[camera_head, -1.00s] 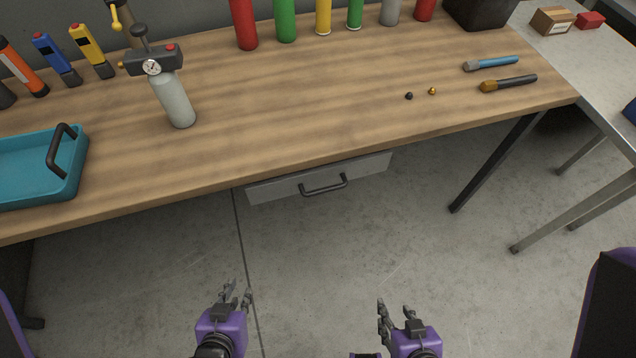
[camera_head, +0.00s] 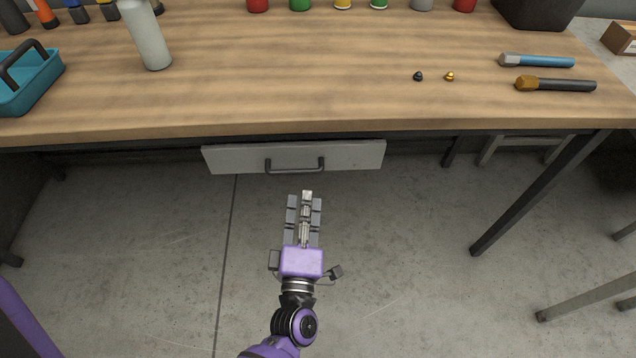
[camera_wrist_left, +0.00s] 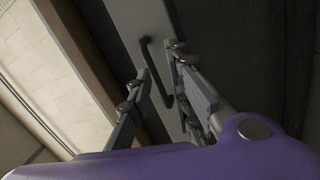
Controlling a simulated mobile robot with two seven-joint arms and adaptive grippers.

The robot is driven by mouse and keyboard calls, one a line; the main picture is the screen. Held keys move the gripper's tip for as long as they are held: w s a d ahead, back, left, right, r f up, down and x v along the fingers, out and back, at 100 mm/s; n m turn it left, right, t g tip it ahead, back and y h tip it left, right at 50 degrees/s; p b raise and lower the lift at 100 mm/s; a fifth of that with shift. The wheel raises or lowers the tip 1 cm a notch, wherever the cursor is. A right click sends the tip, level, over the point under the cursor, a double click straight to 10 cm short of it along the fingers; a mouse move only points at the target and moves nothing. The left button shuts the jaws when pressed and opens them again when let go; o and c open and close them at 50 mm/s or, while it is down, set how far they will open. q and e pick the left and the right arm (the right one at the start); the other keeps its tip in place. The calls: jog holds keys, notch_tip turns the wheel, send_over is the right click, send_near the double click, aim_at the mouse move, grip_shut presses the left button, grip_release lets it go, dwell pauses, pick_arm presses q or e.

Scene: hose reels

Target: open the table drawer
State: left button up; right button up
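The table drawer (camera_head: 225,160) is a light grey front under the table's front edge and appears closed. Its dark bar handle (camera_head: 295,167) is at the middle of the front. In the head view, my left gripper (camera_head: 304,196) is just short of the handle, with its fingers pointing at it. In the left wrist view, the left gripper (camera_wrist_left: 160,72) has its fingers spread apart, and the handle (camera_wrist_left: 168,80) shows in the gap between them, with the drawer front (camera_wrist_left: 125,18) behind. The fingers do not appear to touch the handle. My right gripper is not in view.
The wooden table (camera_head: 300,85) holds a teal tray (camera_head: 30,95), a grey cylinder (camera_head: 150,40), two small knobs and two chisel-like tools (camera_head: 555,85) at the right. Table legs (camera_head: 535,195) stand to the right. The floor before the drawer is clear.

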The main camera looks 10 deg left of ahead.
aim_at(294, 170)
pick_arm(q)
jog(key=w+a+r+n, duration=0.1)
jog(key=w, duration=0.1)
jog(key=w+a+r+n+y, duration=0.1)
jog(key=w, duration=0.1)
jog(key=w+a+n+y, duration=0.1)
jog(key=w+a, duration=0.1)
jog(key=shift+w+r+p, duration=0.15)
jog(key=shift+r+p, duration=0.2)
jog(key=shift+r, duration=0.05)
grip_shut()
